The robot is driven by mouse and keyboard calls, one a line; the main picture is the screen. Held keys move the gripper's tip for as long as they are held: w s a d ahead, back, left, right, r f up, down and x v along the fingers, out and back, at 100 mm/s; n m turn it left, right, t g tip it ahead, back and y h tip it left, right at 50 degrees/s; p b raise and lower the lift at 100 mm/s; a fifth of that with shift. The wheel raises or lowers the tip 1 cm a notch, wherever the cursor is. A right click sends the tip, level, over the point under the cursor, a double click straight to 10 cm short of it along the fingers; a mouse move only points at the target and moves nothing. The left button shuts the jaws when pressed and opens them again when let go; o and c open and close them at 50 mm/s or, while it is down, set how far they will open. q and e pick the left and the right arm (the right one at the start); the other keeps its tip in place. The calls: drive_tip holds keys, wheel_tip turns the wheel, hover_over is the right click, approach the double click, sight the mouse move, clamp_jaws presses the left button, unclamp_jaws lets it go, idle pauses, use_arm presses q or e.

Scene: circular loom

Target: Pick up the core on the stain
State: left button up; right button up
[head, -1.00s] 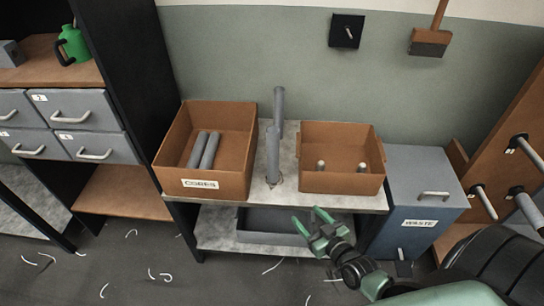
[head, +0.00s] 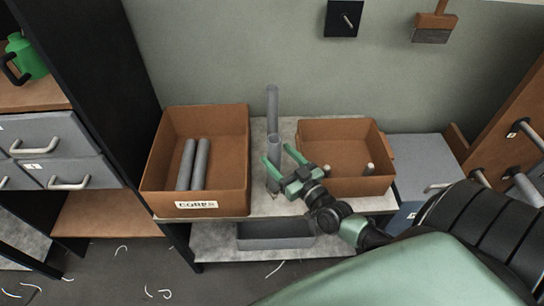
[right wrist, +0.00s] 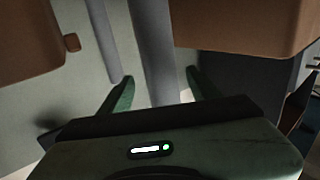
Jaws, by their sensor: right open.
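The grey tube-shaped core (head: 273,148) stands upright on the table between the two boxes; a dark mark shows at its foot, partly hidden by my gripper. A second grey core (head: 272,100) stands upright behind it. My right gripper (head: 276,153) is open, with its green fingers on either side of the front core. In the right wrist view the front core (right wrist: 156,45) rises between the open fingertips (right wrist: 159,76), with a gap on both sides. The other core (right wrist: 102,40) shows to its left. My left gripper is out of view.
The brown box labelled CORES (head: 196,209) stands left with two cores lying in it. Another brown box (head: 345,185) with small pegs stands close on the right. A grey tray (head: 270,235) sits on the lower shelf.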

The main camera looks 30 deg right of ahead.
drive_tip(key=w, duration=0.4)
drive_tip(key=shift+a+f, duration=0.15)
drive_tip(key=shift+w+f, duration=0.1)
drive_tip(key=shift+w, duration=0.5)
drive_tip(key=c, duration=1.2)
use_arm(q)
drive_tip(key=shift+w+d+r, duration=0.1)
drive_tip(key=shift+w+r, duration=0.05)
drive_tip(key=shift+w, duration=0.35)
use_arm(e)
clamp_jaws()
